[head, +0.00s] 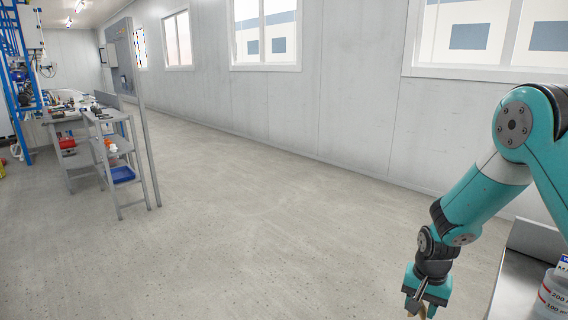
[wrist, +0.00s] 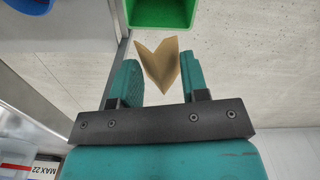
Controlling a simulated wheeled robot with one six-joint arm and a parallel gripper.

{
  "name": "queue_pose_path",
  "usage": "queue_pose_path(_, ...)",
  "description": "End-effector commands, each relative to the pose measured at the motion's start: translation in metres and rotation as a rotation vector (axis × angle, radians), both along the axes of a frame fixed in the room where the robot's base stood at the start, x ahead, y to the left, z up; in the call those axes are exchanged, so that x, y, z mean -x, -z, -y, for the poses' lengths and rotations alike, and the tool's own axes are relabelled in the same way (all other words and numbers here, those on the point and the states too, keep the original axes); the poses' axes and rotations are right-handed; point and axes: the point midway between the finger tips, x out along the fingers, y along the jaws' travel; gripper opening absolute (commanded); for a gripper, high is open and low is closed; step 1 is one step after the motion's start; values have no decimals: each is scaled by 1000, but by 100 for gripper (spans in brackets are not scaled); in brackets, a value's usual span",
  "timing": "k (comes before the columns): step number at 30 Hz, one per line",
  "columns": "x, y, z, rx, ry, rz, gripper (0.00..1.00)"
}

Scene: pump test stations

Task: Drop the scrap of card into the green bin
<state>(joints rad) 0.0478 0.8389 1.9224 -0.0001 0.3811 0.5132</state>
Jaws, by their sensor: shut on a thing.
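The scrap of card (wrist: 160,62) is tan and folded into a V. It sits between the two fingers of my gripper (head: 427,302), which is shut on it. A tan bit of the card (head: 412,306) also shows at the fingers in the head view, at the bottom edge. The green bin (wrist: 162,14) is at the top of the wrist view, just beyond the card and partly cut off by the frame. The card looks apart from it. The bin does not show in the head view.
A blue container (wrist: 32,4) is at the top left of the wrist view. A grey bench (head: 520,262) with a graduated beaker (head: 553,296) stands at the right. A grey shelf rack (head: 112,165) with a blue tray is at the left. The floor between is clear.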

Motion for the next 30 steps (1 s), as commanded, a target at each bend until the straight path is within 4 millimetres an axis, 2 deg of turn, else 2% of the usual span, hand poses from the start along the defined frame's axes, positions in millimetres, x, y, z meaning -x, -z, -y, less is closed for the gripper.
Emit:
queue_pose_path(1,0,39,2,0,24,-4,20)
queue_pose_path(3,0,71,5,0,60,-4,20)
queue_pose_path(9,1,152,11,0,155,-2,20)
queue_pose_path(12,2,180,13,1,189,-1,20)
queue_pose_path(15,3,197,15,0,212,-1,20)
queue_pose_path(23,4,213,16,0,230,1,20)
queue_pose_path(30,4,240,16,0,229,1,20)
